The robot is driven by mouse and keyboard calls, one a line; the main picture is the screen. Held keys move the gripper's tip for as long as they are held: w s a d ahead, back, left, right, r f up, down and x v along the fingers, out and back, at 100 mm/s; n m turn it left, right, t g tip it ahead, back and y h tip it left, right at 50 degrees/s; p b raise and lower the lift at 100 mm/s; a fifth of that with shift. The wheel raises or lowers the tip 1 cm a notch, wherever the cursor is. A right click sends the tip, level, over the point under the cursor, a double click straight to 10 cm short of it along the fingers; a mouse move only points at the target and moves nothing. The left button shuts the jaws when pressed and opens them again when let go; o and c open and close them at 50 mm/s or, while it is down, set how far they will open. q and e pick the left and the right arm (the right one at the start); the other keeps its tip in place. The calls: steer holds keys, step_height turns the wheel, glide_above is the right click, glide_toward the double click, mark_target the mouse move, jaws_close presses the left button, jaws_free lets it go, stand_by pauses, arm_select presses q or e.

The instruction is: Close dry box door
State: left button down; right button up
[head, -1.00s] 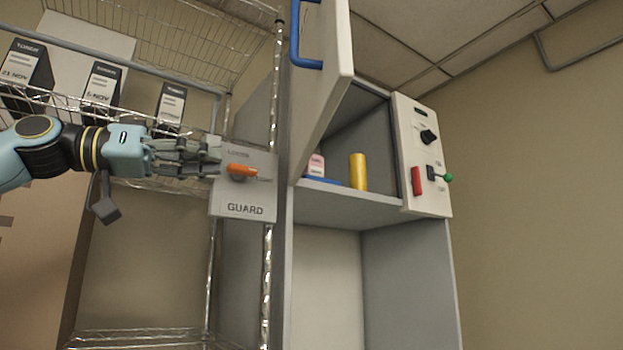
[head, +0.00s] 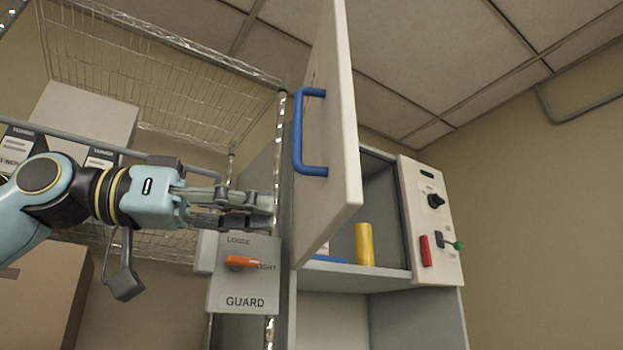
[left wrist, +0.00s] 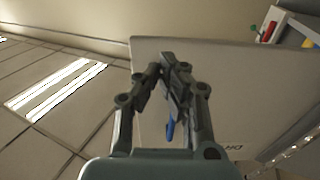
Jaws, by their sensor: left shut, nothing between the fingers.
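The dry box door (head: 333,130) stands open, hinged on the left of the cabinet, with a blue handle (head: 302,135) on its outer face. The open box (head: 379,205) shows a yellow cylinder (head: 364,244) on its shelf. My left gripper (head: 268,208) is shut and empty, left of the door and below the handle, above the GUARD panel. In the left wrist view the door (left wrist: 225,75) fills the area behind the shut fingers (left wrist: 170,75), and a bit of the blue handle (left wrist: 170,128) shows past them. My right gripper is not in view.
The GUARD panel (head: 243,278) with an orange lever (head: 241,263) is just below my left gripper. A wire rack (head: 150,75) with boxes stands behind my left arm. A control panel (head: 432,220) with a knob and levers is right of the box.

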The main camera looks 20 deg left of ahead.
mark_target(335, 213)
arm_select(q)
steer(key=p+x, duration=0.3)
steer(key=x, duration=0.3)
steer(key=shift+r+p, duration=0.1)
steer(key=shift+p, duration=0.25)
steer(key=shift+w+d, duration=0.15)
steer(key=shift+d, duration=0.2)
